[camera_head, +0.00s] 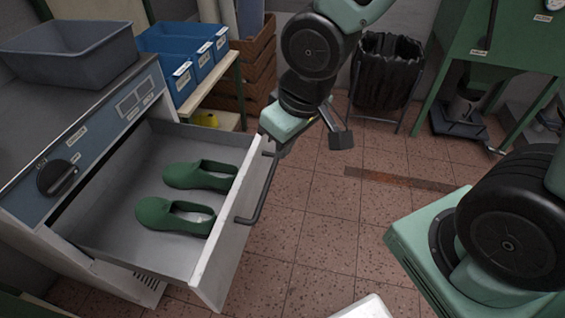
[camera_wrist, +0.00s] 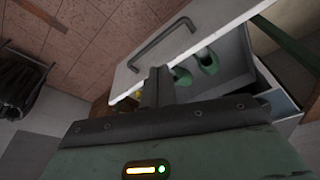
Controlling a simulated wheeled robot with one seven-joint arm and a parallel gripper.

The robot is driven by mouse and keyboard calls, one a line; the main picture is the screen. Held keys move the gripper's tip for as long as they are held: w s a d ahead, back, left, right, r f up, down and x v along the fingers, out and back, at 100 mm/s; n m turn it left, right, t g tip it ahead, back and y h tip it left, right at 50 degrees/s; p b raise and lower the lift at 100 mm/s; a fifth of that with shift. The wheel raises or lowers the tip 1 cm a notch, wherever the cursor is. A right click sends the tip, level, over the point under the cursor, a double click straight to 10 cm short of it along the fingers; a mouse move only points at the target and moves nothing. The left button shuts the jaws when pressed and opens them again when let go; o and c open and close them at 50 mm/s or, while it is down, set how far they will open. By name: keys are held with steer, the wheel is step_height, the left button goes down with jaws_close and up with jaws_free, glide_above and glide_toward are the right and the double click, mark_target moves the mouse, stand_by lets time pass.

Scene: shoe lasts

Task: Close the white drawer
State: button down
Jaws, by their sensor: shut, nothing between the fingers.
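The white drawer (camera_head: 228,243) is pulled far out of the cabinet (camera_head: 75,160) at the left. Two green shoes lie inside it, one nearer (camera_head: 172,216) and one farther back (camera_head: 200,175). A dark bar handle (camera_head: 258,190) runs along its front panel. In the head view my gripper (camera_head: 279,150) is at the far end of the drawer front, and its fingertips are partly hidden. In the wrist view my shut gripper (camera_wrist: 159,75) points at the white drawer front (camera_wrist: 200,30), close to the handle (camera_wrist: 165,42). I cannot tell whether it touches the panel. Nothing is held.
A grey bin (camera_head: 70,55) stands on the cabinet top. Blue bins (camera_head: 185,55) sit on a shelf behind, beside wooden crates (camera_head: 255,65). A black bag-lined bin (camera_head: 385,75) stands at the back.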

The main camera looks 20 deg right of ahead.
steer(key=w+d+f+m+t+y+b, duration=0.25)
steer(key=w+d+f+b, duration=0.2)
steer(key=w+f, duration=0.35)
steer(key=w+d+f+m+t+y+b, duration=0.15)
steer(key=w+d+f+m+b, duration=0.35)
steer(key=f, duration=0.6)
steer(key=s+d+f+m+t+y+b, duration=0.2)
steer(key=d+f+m+t+y+b, duration=0.3)
steer(key=y+b, duration=0.45)
steer(key=f+b+x, duration=0.2)
steer(key=b+x, duration=0.1)
steer(key=x, duration=0.9)
steer(key=shift+w+d+g, duration=0.15)
steer(key=shift+w+g, duration=0.25)
steer(key=shift+w, duration=0.05)
steer(key=shift+r+h, duration=0.1)
steer(key=shift+h, duration=0.15)
